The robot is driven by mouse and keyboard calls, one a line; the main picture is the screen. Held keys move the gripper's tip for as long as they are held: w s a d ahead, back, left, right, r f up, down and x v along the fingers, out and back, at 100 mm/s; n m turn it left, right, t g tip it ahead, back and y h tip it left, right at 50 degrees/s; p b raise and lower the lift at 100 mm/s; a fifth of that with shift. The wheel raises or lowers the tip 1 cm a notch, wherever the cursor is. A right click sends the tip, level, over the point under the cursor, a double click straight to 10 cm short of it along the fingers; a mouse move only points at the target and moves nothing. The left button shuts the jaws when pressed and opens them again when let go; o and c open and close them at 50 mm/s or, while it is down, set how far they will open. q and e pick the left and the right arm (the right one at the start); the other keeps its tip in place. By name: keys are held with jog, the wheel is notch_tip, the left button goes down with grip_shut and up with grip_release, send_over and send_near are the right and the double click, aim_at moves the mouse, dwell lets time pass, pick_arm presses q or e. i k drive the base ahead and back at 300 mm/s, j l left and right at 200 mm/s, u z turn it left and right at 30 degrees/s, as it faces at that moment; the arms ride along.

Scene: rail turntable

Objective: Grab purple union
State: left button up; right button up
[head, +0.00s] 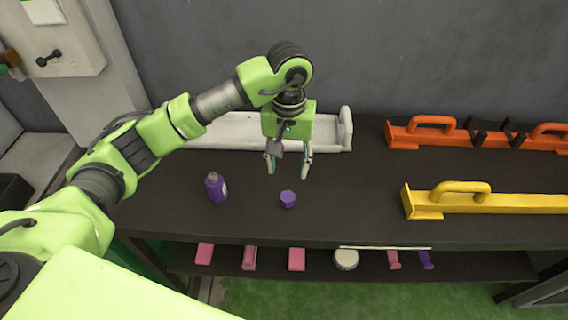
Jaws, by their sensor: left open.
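The purple union (288,199) is a small hexagonal piece on the dark tabletop, near the middle of the head view. My left gripper (289,164) is above and slightly behind it, pointing down, with its two fingers apart and nothing between them. The union is apart from the fingers. My right gripper is not in the view.
A purple bottle (216,188) stands left of the union. A white tray-like part (230,131) lies behind my gripper. An orange rail piece (455,139) and a yellow one (490,203) lie at right. A lower shelf (320,270) holds several pink and purple pieces.

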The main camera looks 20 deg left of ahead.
aim_at(215, 183)
jog(key=u, duration=1.2)
